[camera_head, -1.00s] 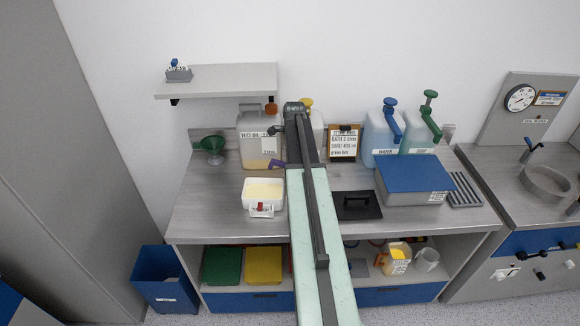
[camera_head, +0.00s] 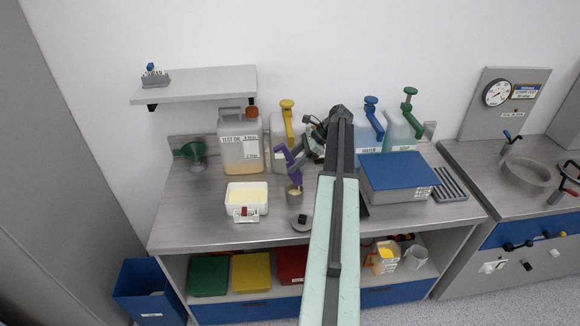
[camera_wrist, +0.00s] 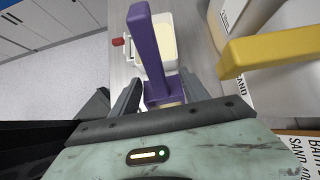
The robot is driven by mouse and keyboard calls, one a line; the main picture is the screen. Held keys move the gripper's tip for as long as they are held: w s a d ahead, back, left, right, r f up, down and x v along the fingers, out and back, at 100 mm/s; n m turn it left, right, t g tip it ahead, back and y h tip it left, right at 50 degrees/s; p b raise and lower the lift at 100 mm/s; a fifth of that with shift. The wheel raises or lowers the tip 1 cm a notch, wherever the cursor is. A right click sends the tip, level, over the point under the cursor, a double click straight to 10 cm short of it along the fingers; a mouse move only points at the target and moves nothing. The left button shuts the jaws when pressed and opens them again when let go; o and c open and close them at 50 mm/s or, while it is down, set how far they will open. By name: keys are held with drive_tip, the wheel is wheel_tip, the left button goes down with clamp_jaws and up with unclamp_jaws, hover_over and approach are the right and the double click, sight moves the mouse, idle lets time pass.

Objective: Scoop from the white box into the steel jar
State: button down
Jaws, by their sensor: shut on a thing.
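The white box (camera_head: 246,208) stands open on the bench with pale yellow material (camera_head: 247,193) in it. It also shows in the wrist view (camera_wrist: 152,62), beyond the purple tool. My gripper (camera_head: 300,158) is shut on a purple-handled tool (camera_head: 282,156), right of the white box and above the bench. The purple handle (camera_wrist: 150,50) rises between my fingers in the wrist view. A small grey metal cup (camera_head: 294,194) with beige inside shows just below the tool. I cannot tell whether it is the steel jar or the tool's bowl. A dark-topped grey disc (camera_head: 301,222) lies in front.
Behind stand a test-oil jug (camera_head: 240,140), a yellow-pump container (camera_head: 284,130) and blue- and green-pump containers. A wall shelf (camera_head: 200,84) overhangs the back left. The bench's front left is clear.

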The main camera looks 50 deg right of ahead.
idle(0.3)
drive_tip(key=shift+s+d+f+b, duration=0.25)
drive_tip(key=shift+d+b, duration=0.1)
drive_tip(key=shift+b, duration=0.35)
drive_tip(key=t+y+b, duration=0.1)
drive_tip(key=s+d+y+b, duration=0.1)
drive_tip(key=b, duration=0.1)
drive_tip(key=shift+d+r+t, duration=0.15)
drive_tip(key=shift+r+t, duration=0.1)
drive_tip(key=shift+t, duration=0.15)
